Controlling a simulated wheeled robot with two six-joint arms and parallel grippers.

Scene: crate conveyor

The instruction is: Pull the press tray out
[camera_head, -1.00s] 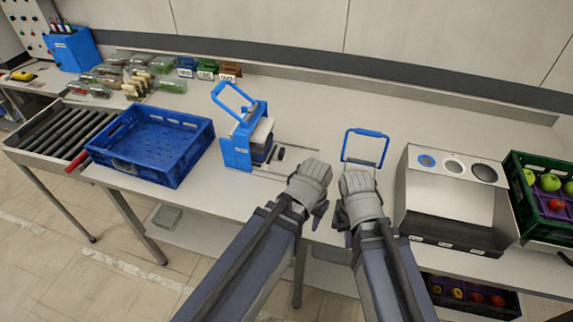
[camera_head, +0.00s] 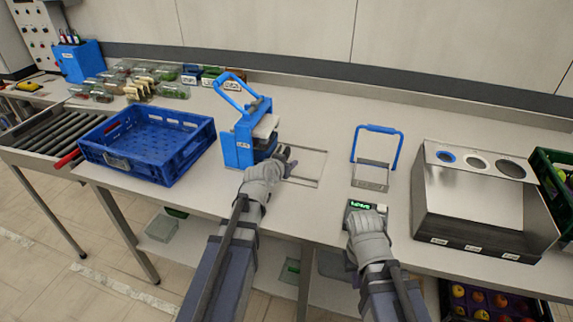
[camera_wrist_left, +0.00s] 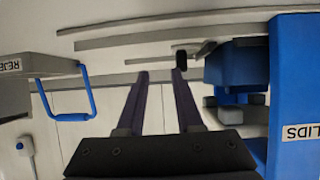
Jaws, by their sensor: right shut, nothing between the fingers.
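The blue press (camera_head: 238,148) stands on the bench with its blue lever handle (camera_head: 228,92) raised. In the left wrist view its blue side (camera_wrist_left: 295,95) fills the right, marked LIDS. Thin rails (camera_head: 312,168) lie on the bench to its right. My left gripper (camera_head: 285,162) is beside the press's right side, over the rails. In the left wrist view its fingers (camera_wrist_left: 158,76) are apart, with a small black knob (camera_wrist_left: 181,60) by the right fingertip. Contact with it cannot be told. The tray itself is not clear. My right gripper (camera_head: 366,215) is by the small green display, its fingertips mostly hidden.
A blue crate (camera_head: 105,155) stands left of the press, by the roller conveyor (camera_head: 45,135). A blue-handled frame (camera_head: 377,130) and a metal box with round openings (camera_head: 475,205) are at the right. Bags and small bins line the back.

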